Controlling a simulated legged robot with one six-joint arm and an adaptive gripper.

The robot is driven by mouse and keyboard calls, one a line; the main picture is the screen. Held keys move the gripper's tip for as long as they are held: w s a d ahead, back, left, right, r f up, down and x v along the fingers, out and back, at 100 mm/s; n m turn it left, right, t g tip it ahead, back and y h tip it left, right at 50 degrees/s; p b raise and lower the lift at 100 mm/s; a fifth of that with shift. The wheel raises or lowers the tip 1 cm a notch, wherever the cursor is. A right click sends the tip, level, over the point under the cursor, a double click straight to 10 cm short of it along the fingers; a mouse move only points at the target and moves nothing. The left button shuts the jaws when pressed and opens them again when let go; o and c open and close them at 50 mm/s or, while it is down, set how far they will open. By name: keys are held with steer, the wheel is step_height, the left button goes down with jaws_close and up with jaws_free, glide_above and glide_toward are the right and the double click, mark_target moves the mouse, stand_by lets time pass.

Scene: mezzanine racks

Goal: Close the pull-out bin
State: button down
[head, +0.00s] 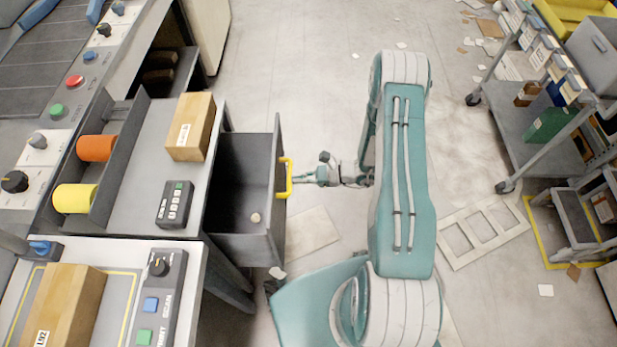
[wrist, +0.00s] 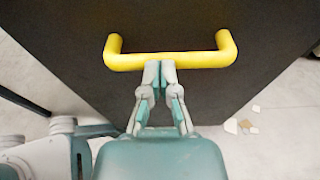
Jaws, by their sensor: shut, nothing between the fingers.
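The pull-out bin (head: 243,190) is a dark grey drawer standing open from the side of the workbench, with a small pale round object inside. Its yellow handle (head: 286,178) is on the front face, toward my arm. In the wrist view the yellow handle (wrist: 170,61) spans the top of the dark bin front (wrist: 200,100). My gripper (head: 300,180) is at the handle, pointing left at the bin front. In the wrist view its closed fingertips (wrist: 158,66) are at the middle of the handle bar, with nothing between them. I cannot tell whether they touch it.
The bench top holds a cardboard box (head: 190,127), a black keypad (head: 175,204), and orange (head: 96,148) and yellow (head: 75,198) rolls. A cart (head: 545,130) stands at the right. A pale frame (head: 483,233) and paper scraps lie on the floor. Floor behind the arm is open.

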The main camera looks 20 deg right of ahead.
mark_target(276, 175)
steer(key=r+x, duration=0.3)
steer(key=x, duration=1.4)
steer(key=shift+w+a+r, duration=0.25)
steer(key=shift+w+a, duration=0.05)
steer(key=v, duration=1.3)
steer(key=shift+d+f, duration=0.1)
steer(key=shift+d, duration=0.15)
steer(key=shift+s+d, duration=0.25)
